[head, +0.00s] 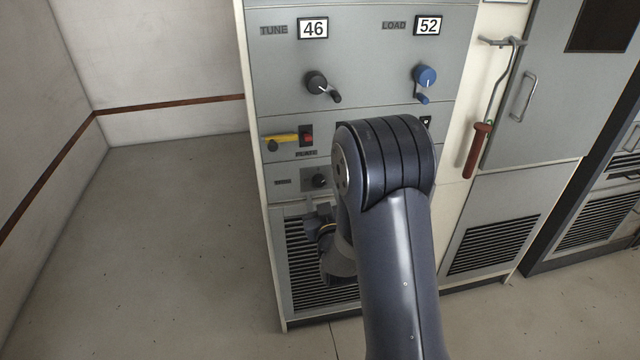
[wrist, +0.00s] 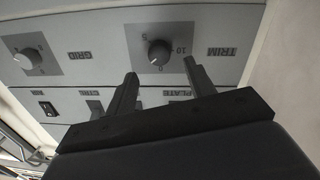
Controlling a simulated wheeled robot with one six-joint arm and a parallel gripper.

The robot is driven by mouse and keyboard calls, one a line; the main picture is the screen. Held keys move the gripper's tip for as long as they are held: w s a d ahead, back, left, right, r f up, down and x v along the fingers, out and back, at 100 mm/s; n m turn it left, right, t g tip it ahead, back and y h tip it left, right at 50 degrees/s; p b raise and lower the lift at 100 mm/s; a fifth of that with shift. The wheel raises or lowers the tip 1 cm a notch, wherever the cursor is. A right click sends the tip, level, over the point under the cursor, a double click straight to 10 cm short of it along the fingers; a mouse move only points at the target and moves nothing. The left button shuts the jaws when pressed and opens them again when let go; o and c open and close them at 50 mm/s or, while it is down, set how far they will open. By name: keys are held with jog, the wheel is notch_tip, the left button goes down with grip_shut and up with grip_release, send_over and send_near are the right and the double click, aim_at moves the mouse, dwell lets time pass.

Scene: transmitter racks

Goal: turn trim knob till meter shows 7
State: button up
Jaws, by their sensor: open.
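The trim knob (wrist: 159,52) is a round knob on a grey square plate with dial marks, beside the upside-down word TRIM in the wrist view. In the head view it appears as a small dark knob (head: 319,181) low on the grey cabinet. My gripper (wrist: 160,70) is open and empty. Its two fingers point at the knob, one toward each side, and look apart from it. In the head view my gripper (head: 318,212) is just below the knob, partly hidden by my arm. I cannot make out a meter; my arm covers part of the panel.
A GRID knob (wrist: 27,58) sits beside the trim plate. Above are a yellow lever (head: 280,140), a black crank (head: 318,84), a blue crank (head: 424,78), and TUNE 46 and LOAD 52 counters. A red-handled hook (head: 478,150) hangs right. Floor at left is clear.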

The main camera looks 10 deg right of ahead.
aim_at(320, 183)
jog(key=shift+w+d, duration=0.15)
jog(key=shift+w, duration=2.4)
jog(key=c, duration=1)
jog(key=shift+o, duration=0.2)
jog(key=shift+f+m+b, duration=0.1)
jog(key=shift+m+b, duration=0.2)
jog(key=shift+b, duration=0.05)
jog(key=m+b, duration=0.1)
jog(key=b, duration=0.2)
jog(key=shift+f+m, duration=0.1)
jog(key=shift+m, duration=0.2)
jog(key=m+b, duration=0.2)
jog(key=b, duration=0.1)
jog(key=shift+r+m+b, duration=0.2)
jog(key=shift+m+b, duration=0.45)
jog(key=shift+m, duration=0.05)
